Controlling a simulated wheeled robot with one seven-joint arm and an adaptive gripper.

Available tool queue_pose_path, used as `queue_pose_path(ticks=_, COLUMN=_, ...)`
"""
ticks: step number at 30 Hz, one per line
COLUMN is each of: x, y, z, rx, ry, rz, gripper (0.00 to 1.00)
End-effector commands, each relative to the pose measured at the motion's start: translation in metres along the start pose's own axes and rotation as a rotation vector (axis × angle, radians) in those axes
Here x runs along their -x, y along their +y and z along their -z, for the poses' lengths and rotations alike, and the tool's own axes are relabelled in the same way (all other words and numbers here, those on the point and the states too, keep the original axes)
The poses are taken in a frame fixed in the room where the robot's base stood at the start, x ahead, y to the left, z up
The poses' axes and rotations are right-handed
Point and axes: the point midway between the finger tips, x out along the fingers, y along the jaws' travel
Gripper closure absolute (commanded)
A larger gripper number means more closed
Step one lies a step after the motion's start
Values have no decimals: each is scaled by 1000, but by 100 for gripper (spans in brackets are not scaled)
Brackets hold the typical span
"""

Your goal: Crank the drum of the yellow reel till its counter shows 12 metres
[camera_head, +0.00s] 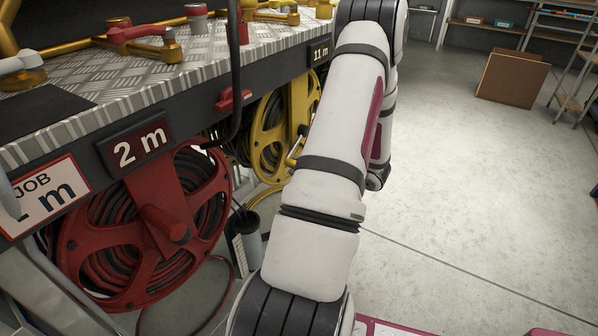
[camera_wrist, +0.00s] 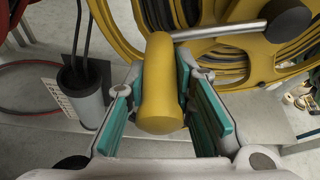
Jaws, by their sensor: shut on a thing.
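The yellow reel (camera_head: 270,135) hangs under the bench, partly hidden by my arm. Its counter (camera_head: 319,52) reads 11 m. In the wrist view the yellow drum (camera_wrist: 230,62) fills the top right. A metal crank rod (camera_wrist: 217,32) runs from a black round knob (camera_wrist: 288,19) to the yellow handle (camera_wrist: 158,70). My gripper (camera_wrist: 160,98) is shut on this handle, with a teal-padded finger on each side. In the head view my arm hides the gripper.
A red reel (camera_head: 140,235) with a 2 m counter (camera_head: 139,140) stands at the left, beside a partly cut-off JOB card (camera_head: 45,195). A grey cup (camera_wrist: 80,92) holding dark rods stands left of the handle. Open floor (camera_head: 460,200) lies right.

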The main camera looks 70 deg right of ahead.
Motion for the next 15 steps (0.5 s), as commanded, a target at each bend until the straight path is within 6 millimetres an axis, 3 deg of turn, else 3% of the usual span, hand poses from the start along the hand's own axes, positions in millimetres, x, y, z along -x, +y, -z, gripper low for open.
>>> queue_pose_path(ticks=15, x=-3, y=2, z=4, rx=40, ry=0, rz=9, gripper=100)
